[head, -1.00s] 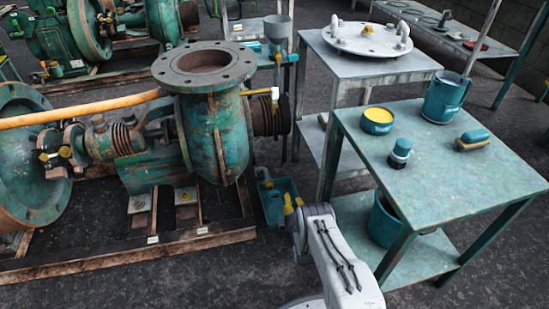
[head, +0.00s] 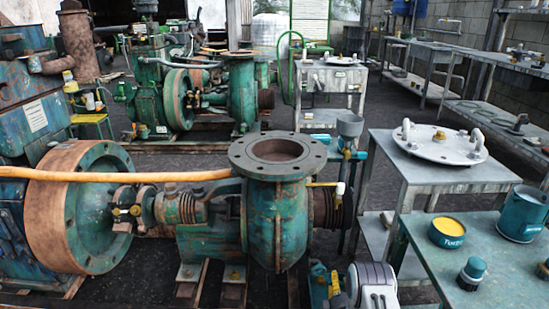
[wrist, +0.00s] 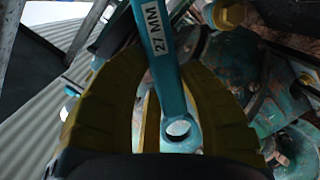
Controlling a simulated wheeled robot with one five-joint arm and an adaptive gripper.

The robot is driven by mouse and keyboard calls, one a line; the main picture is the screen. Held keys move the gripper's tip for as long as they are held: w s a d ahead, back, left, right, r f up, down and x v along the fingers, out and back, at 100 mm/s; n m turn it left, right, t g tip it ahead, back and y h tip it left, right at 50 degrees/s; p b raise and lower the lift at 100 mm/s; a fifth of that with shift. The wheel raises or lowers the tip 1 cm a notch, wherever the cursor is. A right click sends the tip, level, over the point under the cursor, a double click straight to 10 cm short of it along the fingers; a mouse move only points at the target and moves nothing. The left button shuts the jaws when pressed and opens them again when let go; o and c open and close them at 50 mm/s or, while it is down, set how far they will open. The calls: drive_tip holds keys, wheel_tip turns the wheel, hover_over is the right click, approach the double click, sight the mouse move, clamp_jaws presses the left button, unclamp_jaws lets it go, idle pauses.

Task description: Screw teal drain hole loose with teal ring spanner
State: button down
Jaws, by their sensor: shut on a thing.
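My gripper (wrist: 165,105) has yellow fingers closed around a teal ring spanner (wrist: 172,75) with a white "27 MM" label. The spanner's near ring (wrist: 180,128) shows between the fingers. Its far end runs out of the top of the wrist view. In the head view my gripper (head: 335,285) is low, right of the teal pump (head: 276,215), partly cut off by the bottom edge. I cannot make out the teal drain hole in either view. A brass hex head (wrist: 228,13) shows right of the spanner in the wrist view; I cannot tell whether they touch.
A teal table (head: 425,250) at right carries a yellow-topped tin (head: 447,232), a mug (head: 523,213) and a small teal-capped pot (head: 472,272). A grey table (head: 455,175) with a flanged lid (head: 440,142) stands behind it. An orange pipe (head: 120,176) crosses left of the pump.

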drive_tip(key=s+a+r+p, duration=0.15)
drive_tip(key=s+r, duration=0.25)
drive_tip(key=r, duration=0.4)
drive_tip(key=s+a+r, duration=0.2)
drive_tip(key=s+r, duration=0.1)
drive_tip(key=r, duration=0.4)
wheel_tip(320, 180, up, 38)
drive_tip(key=p, duration=3.7)
drive_tip(key=shift+f+n+y, duration=0.25)
drive_tip(key=shift+n+y, duration=0.15)
